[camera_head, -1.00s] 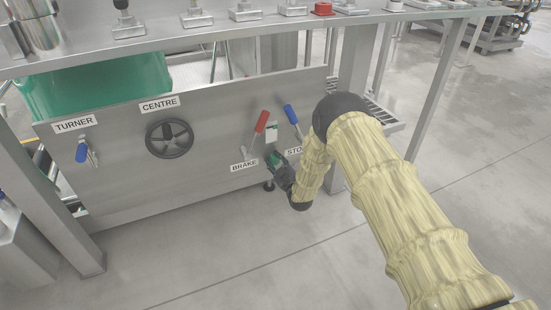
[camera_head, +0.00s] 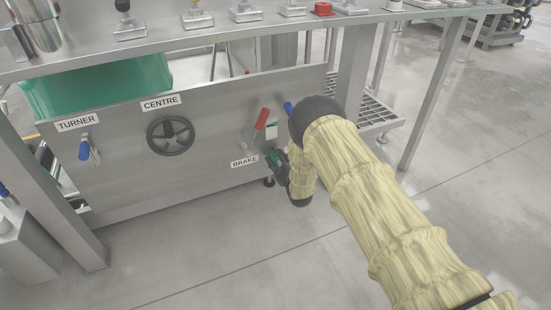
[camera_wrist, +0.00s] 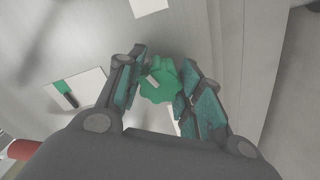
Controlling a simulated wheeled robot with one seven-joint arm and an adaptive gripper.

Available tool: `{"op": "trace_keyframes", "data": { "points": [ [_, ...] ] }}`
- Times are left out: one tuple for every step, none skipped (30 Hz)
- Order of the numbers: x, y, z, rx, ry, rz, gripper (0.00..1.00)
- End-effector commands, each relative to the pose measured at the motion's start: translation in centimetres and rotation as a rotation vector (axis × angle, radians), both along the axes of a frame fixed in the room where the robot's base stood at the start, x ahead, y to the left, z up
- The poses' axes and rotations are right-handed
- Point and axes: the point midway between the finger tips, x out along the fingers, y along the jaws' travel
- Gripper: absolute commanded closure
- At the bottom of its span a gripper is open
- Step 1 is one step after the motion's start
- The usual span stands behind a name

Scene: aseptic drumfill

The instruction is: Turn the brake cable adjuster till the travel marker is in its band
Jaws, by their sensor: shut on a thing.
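The green lobed adjuster knob (camera_wrist: 160,82) sits between the two fingers of my gripper (camera_wrist: 164,72) in the wrist view, with a pale mark on its left side. My gripper is shut on it, with a teal finger pad at each side. A white plate (camera_wrist: 88,82) to its left carries a green band (camera_wrist: 62,87) and a dark bar, likely the travel marker (camera_wrist: 70,100), just below the green. In the head view my gripper (camera_head: 276,160) is at the panel just right of the BRAKE label (camera_head: 244,161); the scale plate is hidden by my arm there.
The red brake lever (camera_head: 261,119) stands just up and left of my gripper. A blue lever (camera_head: 288,107) is partly behind my arm. The handwheel (camera_head: 170,136) and another blue lever (camera_head: 84,150) are further left. The floor (camera_head: 230,260) below the panel is clear.

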Motion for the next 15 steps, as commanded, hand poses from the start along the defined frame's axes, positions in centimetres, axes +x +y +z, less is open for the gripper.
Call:
{"op": "trace_keyframes", "data": {
  "points": [
    [-0.04, -0.14, -0.17, -0.001, 0.002, -0.002, 0.88],
    [-0.04, -0.15, -0.18, -0.001, 0.002, -0.002, 0.88],
    [-0.04, -0.15, -0.18, -0.001, 0.003, -0.003, 0.88],
    [-0.03, -0.16, -0.17, 0.000, 0.003, -0.003, 0.88],
    [-0.04, -0.16, -0.18, 0.000, 0.003, -0.003, 0.88],
    [-0.04, -0.16, -0.17, 0.000, 0.003, -0.003, 0.60],
    [-0.04, -0.17, -0.19, 0.000, 0.003, -0.003, 0.55],
    [-0.04, -0.17, -0.19, 0.000, 0.003, -0.003, 0.49],
    [-0.04, -0.17, -0.18, 0.000, 0.003, -0.003, 0.42],
    [-0.03, -0.16, -0.17, 0.000, 0.003, -0.003, 0.42],
    [-0.04, -0.15, -0.16, 0.000, 0.003, -0.002, 0.42],
    [-0.03, -0.14, -0.14, 0.000, 0.003, -0.002, 0.42],
    [-0.03, -0.12, -0.12, 0.000, 0.003, -0.002, 0.42],
    [-0.02, -0.11, -0.11, 0.000, 0.002, -0.001, 0.42],
    [-0.02, -0.09, -0.10, 0.000, 0.002, -0.001, 0.42]
  ]
}}
